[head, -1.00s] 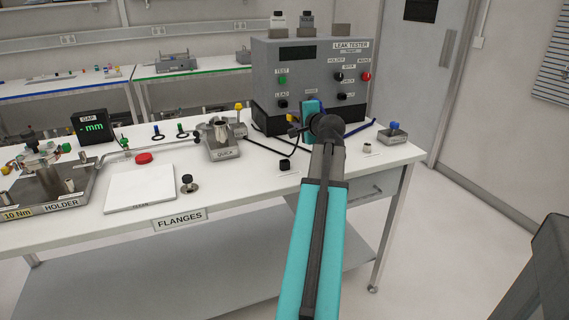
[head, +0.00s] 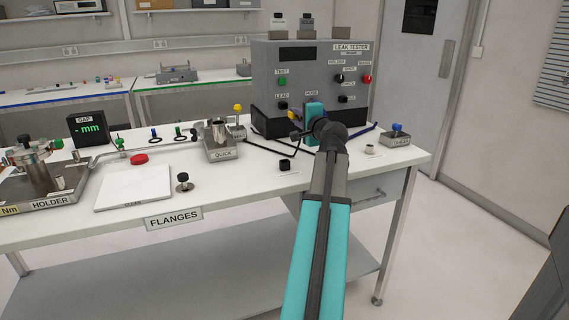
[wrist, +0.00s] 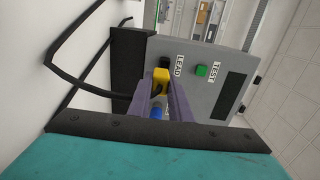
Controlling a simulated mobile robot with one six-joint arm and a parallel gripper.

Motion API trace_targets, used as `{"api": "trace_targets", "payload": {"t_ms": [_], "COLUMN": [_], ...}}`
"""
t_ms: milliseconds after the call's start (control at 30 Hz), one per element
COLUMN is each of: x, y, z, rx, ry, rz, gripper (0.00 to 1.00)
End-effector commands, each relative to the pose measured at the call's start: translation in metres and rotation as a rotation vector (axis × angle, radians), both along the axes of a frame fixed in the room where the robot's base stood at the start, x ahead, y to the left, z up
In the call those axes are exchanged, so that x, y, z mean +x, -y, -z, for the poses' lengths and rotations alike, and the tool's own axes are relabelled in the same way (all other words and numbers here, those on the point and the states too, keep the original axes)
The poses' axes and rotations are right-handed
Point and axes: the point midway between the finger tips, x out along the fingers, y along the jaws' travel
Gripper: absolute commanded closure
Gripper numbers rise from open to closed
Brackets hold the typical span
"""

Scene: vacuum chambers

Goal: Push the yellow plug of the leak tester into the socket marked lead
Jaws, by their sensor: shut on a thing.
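The grey leak tester (head: 318,62) stands at the back right of the bench. Its LEAD socket (head: 283,105) is low on the left of its front, under the LEAD label. My gripper (wrist: 162,88) is shut on the yellow plug (wrist: 161,78), which sits between its two purple fingers. In the wrist view the plug's front end is close to the dark LEAD socket (wrist: 165,61); I cannot tell whether they touch. A blue piece shows between the fingers behind the plug.
A black cable (wrist: 75,55) loops beside the tester. The QUICK block (head: 222,153) stands left of my gripper, and a small black cap (head: 285,165) lies in front. A block with a blue knob (head: 396,138) is at the right bench end.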

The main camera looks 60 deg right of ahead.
Motion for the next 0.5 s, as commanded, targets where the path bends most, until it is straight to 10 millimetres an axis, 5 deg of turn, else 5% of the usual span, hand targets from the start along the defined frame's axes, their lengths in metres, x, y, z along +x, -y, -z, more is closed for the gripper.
{"api": "trace_targets", "payload": {"t_ms": [500], "x": [0.0012], "y": [0.0069], "z": [0.0030], "rx": [-0.046], "ry": [0.066], "rz": [0.001], "gripper": [1.00]}}
